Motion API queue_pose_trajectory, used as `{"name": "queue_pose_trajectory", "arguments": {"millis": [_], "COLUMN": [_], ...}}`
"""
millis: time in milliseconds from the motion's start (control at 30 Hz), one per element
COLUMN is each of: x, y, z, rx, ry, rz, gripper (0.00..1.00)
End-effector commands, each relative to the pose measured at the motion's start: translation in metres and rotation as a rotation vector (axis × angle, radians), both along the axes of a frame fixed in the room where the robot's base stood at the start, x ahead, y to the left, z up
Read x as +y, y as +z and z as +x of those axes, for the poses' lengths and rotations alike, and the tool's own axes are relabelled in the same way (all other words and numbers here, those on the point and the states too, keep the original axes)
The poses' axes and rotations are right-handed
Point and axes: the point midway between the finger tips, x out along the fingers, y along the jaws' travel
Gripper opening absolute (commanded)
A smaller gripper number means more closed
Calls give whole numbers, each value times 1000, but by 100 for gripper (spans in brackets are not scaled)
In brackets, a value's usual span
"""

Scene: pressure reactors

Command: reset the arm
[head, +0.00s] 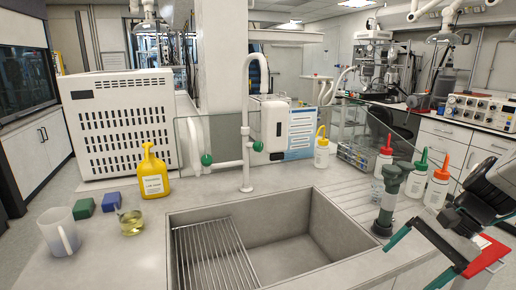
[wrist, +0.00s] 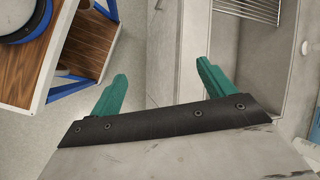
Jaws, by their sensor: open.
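My gripper (head: 420,258) is at the lower right of the head view, over the front right of the counter beside the sink. Its teal fingers are spread apart with nothing between them. In the wrist view the gripper (wrist: 161,72) is open above the counter's front edge and the floor. My arm comes in from the right edge of the head view, most of it out of frame.
The sink (head: 335,210) with a wire rack (head: 212,258) lies left of my gripper. A green-topped fixture (head: 388,190) and several wash bottles (head: 438,182) stand close behind it. A wooden-shelved cart (wrist: 85,45) is at the wrist view's left.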

Motion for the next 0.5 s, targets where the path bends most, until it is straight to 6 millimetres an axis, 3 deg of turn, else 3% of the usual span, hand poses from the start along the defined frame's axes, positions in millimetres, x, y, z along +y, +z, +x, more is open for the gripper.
{"name": "queue_pose_trajectory", "arguments": {"millis": [33, 200, 400, 500], "x": [10, 20, 24, 29], "y": [9, 28, 50, 60], "z": [-19, -73, -116, -126], "rx": [-22, -78, -172, -234], "ry": [113, 445, 712, 776], "rz": [-66, -282, -506, -570], "gripper": [82, 82, 82, 82]}}
